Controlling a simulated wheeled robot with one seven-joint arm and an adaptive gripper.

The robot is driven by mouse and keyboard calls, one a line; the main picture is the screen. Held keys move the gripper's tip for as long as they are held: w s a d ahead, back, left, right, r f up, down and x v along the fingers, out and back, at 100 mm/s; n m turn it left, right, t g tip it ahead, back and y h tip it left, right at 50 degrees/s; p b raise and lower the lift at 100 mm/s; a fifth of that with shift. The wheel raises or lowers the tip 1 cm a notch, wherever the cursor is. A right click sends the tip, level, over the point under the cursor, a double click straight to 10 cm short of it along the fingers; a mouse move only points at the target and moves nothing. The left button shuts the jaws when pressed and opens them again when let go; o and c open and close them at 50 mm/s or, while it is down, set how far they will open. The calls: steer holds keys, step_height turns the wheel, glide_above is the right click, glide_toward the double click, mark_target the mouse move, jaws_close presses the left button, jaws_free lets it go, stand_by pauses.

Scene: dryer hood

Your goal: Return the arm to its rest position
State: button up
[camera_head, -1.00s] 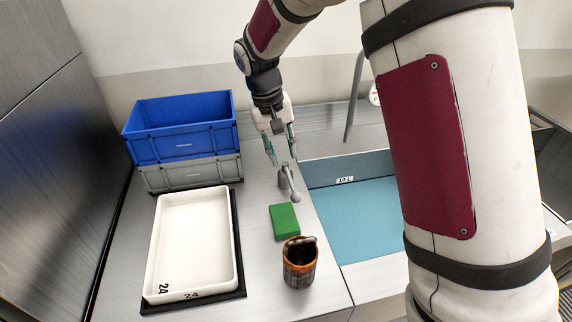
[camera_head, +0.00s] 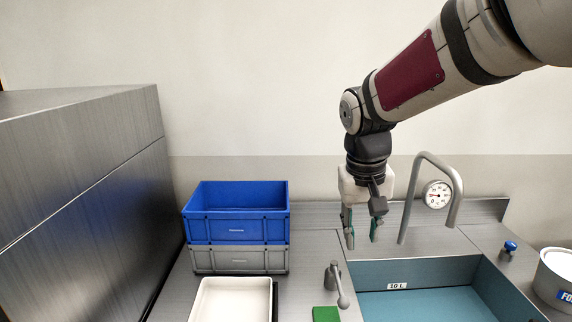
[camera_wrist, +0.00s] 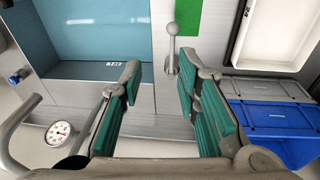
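My gripper (camera_head: 361,238) hangs from my arm above the back of the steel counter, left of the curved tap. Its two teal-padded fingers are apart with nothing between them. In the wrist view, my gripper (camera_wrist: 157,88) also shows open, with bare counter and a grey lever beyond the fingertips. My arm reaches in from the upper right of the head view.
A blue crate (camera_head: 236,231) sits on a grey crate (camera_head: 238,261) at left, behind a white tray (camera_head: 232,291). A green block (camera_head: 325,314) and lever (camera_head: 335,278) are beside the blue basin (camera_head: 425,305). The tap (camera_head: 458,190) and gauge (camera_head: 437,195) stand close to my gripper.

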steer(key=s+d+r+t, duration=0.2)
steer(key=s, duration=0.8)
steer(key=s+d+r+t+y, duration=0.1)
steer(key=s+r+t, duration=0.1)
steer(key=s, duration=0.8)
steer(key=shift+s+d+r, duration=0.3)
steer(key=shift+d+r, duration=0.1)
steer(key=shift+r, duration=0.15)
